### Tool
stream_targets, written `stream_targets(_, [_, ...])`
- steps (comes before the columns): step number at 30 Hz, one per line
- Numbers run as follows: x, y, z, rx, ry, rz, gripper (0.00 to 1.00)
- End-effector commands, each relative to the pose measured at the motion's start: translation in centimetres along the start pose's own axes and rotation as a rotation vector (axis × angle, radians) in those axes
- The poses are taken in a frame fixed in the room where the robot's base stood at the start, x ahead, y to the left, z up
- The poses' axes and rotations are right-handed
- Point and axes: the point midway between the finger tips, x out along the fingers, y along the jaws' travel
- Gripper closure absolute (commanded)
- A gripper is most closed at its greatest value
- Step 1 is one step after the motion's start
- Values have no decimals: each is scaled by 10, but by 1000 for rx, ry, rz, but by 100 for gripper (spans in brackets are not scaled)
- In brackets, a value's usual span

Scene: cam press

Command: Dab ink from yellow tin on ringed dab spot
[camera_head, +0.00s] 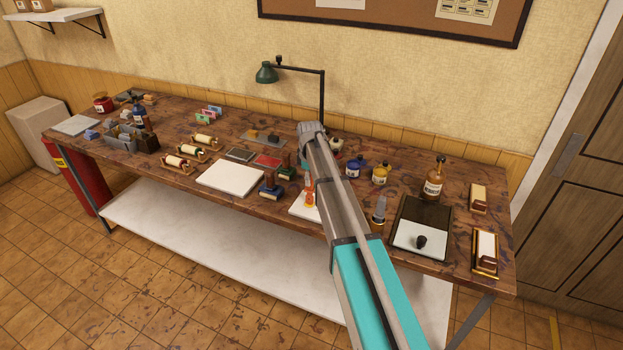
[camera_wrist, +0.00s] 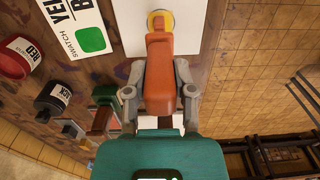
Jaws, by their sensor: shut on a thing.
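My gripper (camera_wrist: 160,97) is shut on the orange handle of a dabber (camera_wrist: 162,72), one finger on each side. The dabber also shows in the head view (camera_head: 309,194), above a white sheet (camera_head: 297,208), partly hidden by my arm. In the wrist view, a round yellow patch with a pale middle (camera_wrist: 160,14) shows at the dabber's far end over the white sheet (camera_wrist: 196,20). I cannot tell whether the end touches the sheet. No ringed spot shows clearly. The yellow tin (camera_head: 379,175) stands on the bench right of my arm, beside the blue tin (camera_head: 355,169).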

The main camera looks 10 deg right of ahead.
Motion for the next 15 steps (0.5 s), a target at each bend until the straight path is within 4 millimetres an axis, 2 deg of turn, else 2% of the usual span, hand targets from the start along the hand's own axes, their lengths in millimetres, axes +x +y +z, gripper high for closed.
stream_targets(6, [1,-10,0,-1,0,-1,100])
stream_targets(15, [1,-12,0,0,0,-1,100])
